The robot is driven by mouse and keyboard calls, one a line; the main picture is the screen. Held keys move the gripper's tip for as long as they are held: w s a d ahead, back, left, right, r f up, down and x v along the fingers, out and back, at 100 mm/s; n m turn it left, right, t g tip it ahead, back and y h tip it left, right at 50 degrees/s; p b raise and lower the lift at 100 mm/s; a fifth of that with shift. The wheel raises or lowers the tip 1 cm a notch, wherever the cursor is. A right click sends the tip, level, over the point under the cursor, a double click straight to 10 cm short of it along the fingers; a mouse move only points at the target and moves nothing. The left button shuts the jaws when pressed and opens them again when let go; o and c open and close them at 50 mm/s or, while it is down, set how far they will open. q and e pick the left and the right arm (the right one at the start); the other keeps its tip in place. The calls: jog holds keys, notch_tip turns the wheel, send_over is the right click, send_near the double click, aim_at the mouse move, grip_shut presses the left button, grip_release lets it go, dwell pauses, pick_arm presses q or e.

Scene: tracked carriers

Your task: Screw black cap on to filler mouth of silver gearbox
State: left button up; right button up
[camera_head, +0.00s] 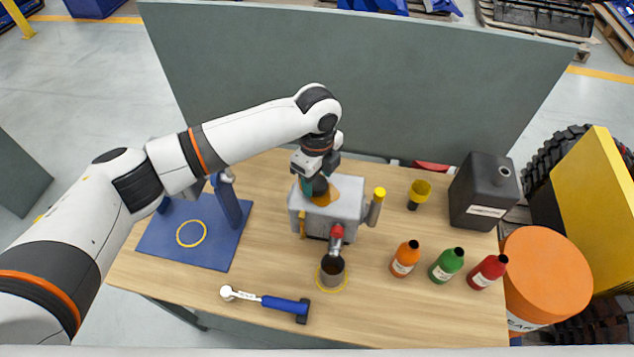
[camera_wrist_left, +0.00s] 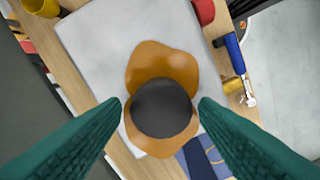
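The silver gearbox (camera_head: 346,203) stands mid-table, with an orange-brown patch (camera_head: 325,196) on its top. In the left wrist view the patch (camera_wrist_left: 163,64) surrounds a round black cap (camera_wrist_left: 162,108), seen from above at the filler mouth. I cannot tell whether the cap is threaded on; the mouth is hidden beneath it. My left gripper (camera_head: 318,188) points down over the gearbox top. Its teal fingertips (camera_wrist_left: 161,106) lie on either side of the cap, with narrow visible gaps, so it looks open around it. My right gripper is not in view.
A spout with a red knob (camera_head: 337,232) sits above a dark cup (camera_head: 332,270). Orange (camera_head: 404,259), green (camera_head: 446,266) and red (camera_head: 486,272) bottles, a yellow funnel (camera_head: 420,189) and a black can (camera_head: 484,193) stand right. A blue-handled tool (camera_head: 285,304) lies in front; a blue mat (camera_head: 160,246) lies left.

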pick_arm(q)
jog(key=shift+o, duration=0.4)
jog(key=shift+s+f+n, duration=0.1)
jog(key=shift+n, duration=0.6)
jog(key=n, duration=0.8)
jog(key=shift+n, duration=0.4)
jog(key=n, duration=0.4)
jog(key=shift+n, duration=0.4)
jog(key=n, duration=0.6)
jog(key=shift+n, duration=0.4)
jog(key=n, duration=0.3)
jog(key=shift+n, duration=0.4)
jog(key=n, duration=0.3)
jog(key=shift+n, duration=0.3)
